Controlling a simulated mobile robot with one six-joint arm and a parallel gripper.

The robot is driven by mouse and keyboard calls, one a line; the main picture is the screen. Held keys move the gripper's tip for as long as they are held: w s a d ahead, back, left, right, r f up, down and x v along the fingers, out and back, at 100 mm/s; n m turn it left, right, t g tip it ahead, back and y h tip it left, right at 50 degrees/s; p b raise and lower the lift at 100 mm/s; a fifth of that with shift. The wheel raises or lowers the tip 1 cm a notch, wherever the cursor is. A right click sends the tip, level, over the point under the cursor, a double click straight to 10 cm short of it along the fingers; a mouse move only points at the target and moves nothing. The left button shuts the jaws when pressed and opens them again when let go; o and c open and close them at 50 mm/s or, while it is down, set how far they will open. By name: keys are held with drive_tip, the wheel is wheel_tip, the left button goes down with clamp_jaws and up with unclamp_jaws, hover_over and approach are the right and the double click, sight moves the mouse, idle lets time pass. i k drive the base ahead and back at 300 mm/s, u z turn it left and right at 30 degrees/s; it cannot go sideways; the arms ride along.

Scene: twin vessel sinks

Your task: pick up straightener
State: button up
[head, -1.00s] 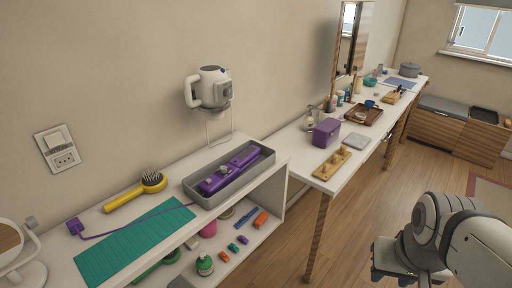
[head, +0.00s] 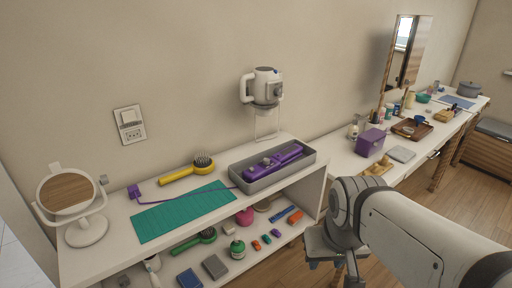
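The purple straightener (head: 274,161) lies in a grey tray (head: 244,182) on top of the white shelf unit. Its thin purple cord runs left over the green mat to a purple plug (head: 134,191). My gripper (head: 330,258) is low at the right of the head view, in front of the shelf unit's right end and apart from the straightener. My arm partly hides it, so its fingers cannot be made out clearly.
A yellow brush (head: 187,171), a green mat (head: 184,211) and a round mirror (head: 72,205) share the shelf top. A white hair dryer (head: 262,88) hangs on the wall above the tray. Several small items fill the lower shelf. A long table (head: 403,171) with a purple box (head: 371,141) stands to the right.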

sight(284, 158)
drive_tip(key=z, duration=0.05)
drive_tip(key=i, duration=1)
drive_tip(key=u, duration=0.05)
